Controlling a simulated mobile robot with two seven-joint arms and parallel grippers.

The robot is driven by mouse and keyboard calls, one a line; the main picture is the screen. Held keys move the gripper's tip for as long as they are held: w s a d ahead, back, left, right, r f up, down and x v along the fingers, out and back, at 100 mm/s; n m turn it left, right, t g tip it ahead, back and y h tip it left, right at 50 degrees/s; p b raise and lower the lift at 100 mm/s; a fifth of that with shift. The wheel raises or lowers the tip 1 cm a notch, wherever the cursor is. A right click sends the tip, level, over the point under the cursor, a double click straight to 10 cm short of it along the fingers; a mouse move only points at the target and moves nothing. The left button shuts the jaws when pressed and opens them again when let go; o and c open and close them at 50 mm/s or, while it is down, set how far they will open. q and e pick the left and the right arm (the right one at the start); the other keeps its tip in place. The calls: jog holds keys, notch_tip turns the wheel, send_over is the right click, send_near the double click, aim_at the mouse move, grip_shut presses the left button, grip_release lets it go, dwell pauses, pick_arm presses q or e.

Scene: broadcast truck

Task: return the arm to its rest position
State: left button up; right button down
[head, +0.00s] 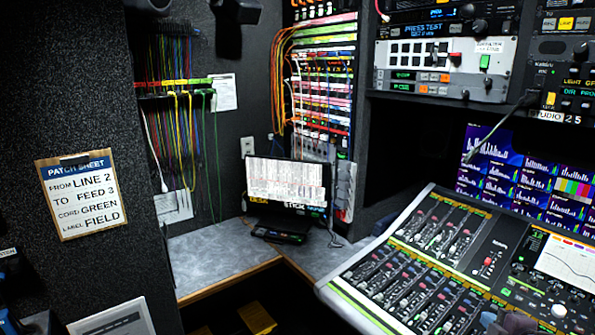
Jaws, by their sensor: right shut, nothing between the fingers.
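My right gripper (510,323) shows only as a small dark grey shape at the bottom edge of the head view, in front of the mixing console. It is shut and empty, and most of it is cut off by the frame. My left gripper is not in view. The patch sheet (82,195) hangs on the dark wall at the left and reads line 2 to feed 3, cord green, label field.
The mixing console (345,305) fills the lower right. A monitor (288,190) stands on the grey corner desk (215,252). Coloured cords (182,135) hang at the back left, beside a patch bay (322,95).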

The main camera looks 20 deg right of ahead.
jog(key=s+a+f+m+g+y, duration=0.1)
jog(key=s+a+f+m+g, duration=0.15)
jog(key=s+f, duration=0.4)
jog(key=s+a+f+m+g+y, duration=0.1)
jog(key=s+a+f+y, duration=0.1)
jog(key=s+a+f, duration=0.45)
pick_arm(q)
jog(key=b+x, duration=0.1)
jog(key=b, duration=0.2)
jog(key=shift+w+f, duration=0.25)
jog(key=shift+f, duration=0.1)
pick_arm(e)
jog(key=a+f+m+t, duration=0.1)
jog(key=a+m, duration=0.3)
jog(key=a, duration=0.5)
jog(key=a+f+m, duration=0.4)
jog(key=a, duration=0.5)
jog(key=shift+w+a+t, duration=0.2)
jog(key=shift+t, duration=0.15)
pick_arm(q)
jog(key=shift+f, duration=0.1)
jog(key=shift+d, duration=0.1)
pick_arm(e)
jog(key=shift+s+m, duration=0.1)
jog(key=shift+m, duration=0.15)
